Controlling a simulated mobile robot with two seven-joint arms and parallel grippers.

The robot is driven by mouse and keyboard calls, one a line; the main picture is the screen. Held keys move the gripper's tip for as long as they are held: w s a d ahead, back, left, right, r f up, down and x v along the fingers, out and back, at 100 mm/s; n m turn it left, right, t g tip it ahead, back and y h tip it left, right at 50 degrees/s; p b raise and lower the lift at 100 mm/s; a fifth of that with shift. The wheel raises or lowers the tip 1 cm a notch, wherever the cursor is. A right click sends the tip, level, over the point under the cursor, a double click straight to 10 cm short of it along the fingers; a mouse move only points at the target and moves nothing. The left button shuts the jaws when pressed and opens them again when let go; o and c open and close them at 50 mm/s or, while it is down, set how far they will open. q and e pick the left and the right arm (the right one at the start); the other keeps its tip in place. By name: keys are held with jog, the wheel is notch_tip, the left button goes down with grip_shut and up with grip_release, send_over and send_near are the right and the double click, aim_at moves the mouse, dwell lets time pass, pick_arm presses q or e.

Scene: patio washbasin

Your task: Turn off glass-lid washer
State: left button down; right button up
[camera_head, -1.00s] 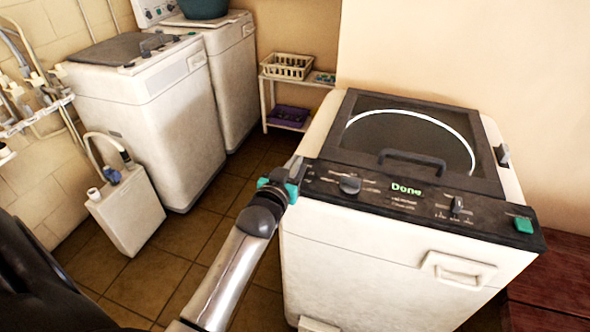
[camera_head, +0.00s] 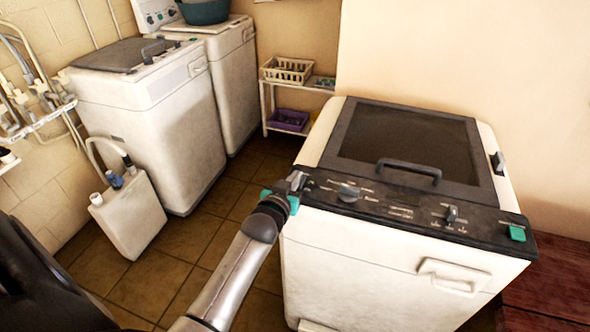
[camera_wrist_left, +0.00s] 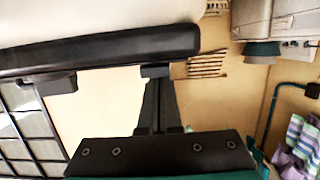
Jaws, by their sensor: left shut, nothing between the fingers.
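The glass-lid washer (camera_head: 360,265) stands at the right in the head view, white with a dark framed glass lid (camera_head: 405,137) that is closed. Its black control panel (camera_head: 400,208) has a round knob (camera_head: 348,192), a small lever switch (camera_head: 451,213) and a green button (camera_head: 517,233). The panel display is dark and no ring glows under the lid. My left gripper (camera_head: 297,182) is shut and empty at the panel's left end; its tips seem to touch or nearly touch it. The left wrist view shows the fingers (camera_wrist_left: 157,108) close to a dark edge (camera_wrist_left: 100,48). My right gripper is out of view.
Two other white washers (camera_head: 155,120) stand at the back left, one with a teal basin (camera_head: 203,12) on top. A white container (camera_head: 128,215) is on the tiled floor. A small shelf (camera_head: 290,122) holds baskets. A dark red wooden surface (camera_head: 560,275) lies at the right.

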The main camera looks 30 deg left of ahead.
pick_arm(q)
jog(key=shift+w+r+p, duration=0.1)
jog(key=shift+r+p, duration=0.35)
jog(key=shift+r, duration=0.15)
notch_tip(320, 180, up, 3)
jog(key=p, duration=0.3)
jog(key=shift+w, duration=0.15)
jog(key=r+v, duration=0.1)
jog(key=v, duration=0.9)
jog(key=shift+p, duration=0.3)
jog(key=shift+w+a, duration=0.15)
jog(key=shift+w, duration=0.05)
